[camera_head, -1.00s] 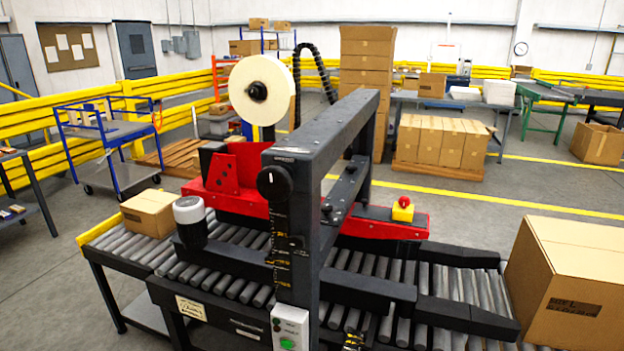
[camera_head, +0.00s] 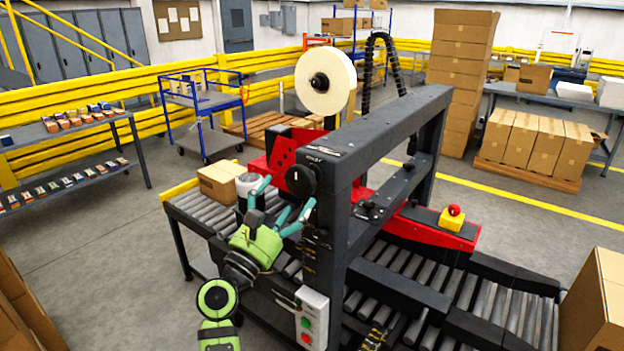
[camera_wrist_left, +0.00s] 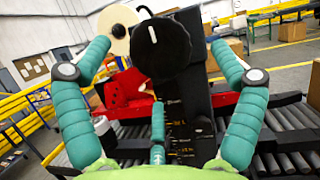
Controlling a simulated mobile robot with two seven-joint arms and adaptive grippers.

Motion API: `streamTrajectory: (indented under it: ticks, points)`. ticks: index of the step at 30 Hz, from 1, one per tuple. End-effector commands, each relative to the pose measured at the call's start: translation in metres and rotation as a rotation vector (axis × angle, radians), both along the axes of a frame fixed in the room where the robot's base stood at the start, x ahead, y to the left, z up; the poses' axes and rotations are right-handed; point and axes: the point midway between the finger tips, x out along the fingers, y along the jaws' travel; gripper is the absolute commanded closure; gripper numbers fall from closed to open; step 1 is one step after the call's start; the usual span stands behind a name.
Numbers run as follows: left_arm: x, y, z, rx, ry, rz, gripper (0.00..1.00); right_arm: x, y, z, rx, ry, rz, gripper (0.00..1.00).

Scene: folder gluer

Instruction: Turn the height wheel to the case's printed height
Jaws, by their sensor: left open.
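My left gripper (camera_head: 285,203) is open, with teal fingers spread, just below and left of the wheel; I see no contact. A scale with yellow marks (camera_wrist_left: 178,140) runs down the post, too small to read. A large carton (camera_head: 592,305) is cut off at the right edge; I cannot read any height on it. My right gripper is out of view.
A small carton (camera_head: 220,181) sits on the infeed rollers beside a white-topped cylinder (camera_head: 248,183). A control box (camera_head: 312,318) with green and red buttons is below the post. A red stop button (camera_head: 454,210) is on the machine's right. A shelf (camera_head: 65,132) stands left.

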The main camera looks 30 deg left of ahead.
Motion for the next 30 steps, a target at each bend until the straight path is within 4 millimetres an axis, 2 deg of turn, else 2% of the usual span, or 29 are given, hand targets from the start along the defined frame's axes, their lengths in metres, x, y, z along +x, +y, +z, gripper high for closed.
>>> streamTrajectory:
  ticks: [1, 9, 13, 20, 21, 23, 24, 25, 30]
  points:
    - [0.008, 0.0, 0.008, 0.0, -0.002, -0.002, 0.07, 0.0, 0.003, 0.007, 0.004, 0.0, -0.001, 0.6]
    - [0.043, 0.0, 0.019, 0.003, 0.002, 0.0, 0.07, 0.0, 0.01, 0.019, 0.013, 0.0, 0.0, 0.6]
    - [0.05, 0.0, 0.02, 0.004, 0.003, 0.001, 0.07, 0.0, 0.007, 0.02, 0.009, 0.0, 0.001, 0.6]
    - [0.051, 0.0, 0.02, 0.005, 0.003, 0.001, 0.07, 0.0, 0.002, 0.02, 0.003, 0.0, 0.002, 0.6]
    - [0.051, 0.0, 0.02, 0.005, 0.003, 0.001, 0.11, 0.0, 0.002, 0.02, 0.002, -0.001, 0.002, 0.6]
    - [0.051, 0.0, 0.02, 0.005, 0.003, 0.001, 0.35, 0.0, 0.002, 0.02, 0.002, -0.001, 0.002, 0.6]
    - [0.051, 0.0, 0.02, 0.005, 0.003, 0.001, 0.51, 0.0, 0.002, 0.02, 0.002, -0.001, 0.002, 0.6]
    - [0.051, 0.0, 0.02, 0.005, 0.003, 0.001, 0.63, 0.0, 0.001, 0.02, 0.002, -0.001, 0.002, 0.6]
    - [0.051, 0.0, 0.019, 0.006, 0.004, 0.002, 0.64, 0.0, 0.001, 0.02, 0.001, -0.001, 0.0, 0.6]
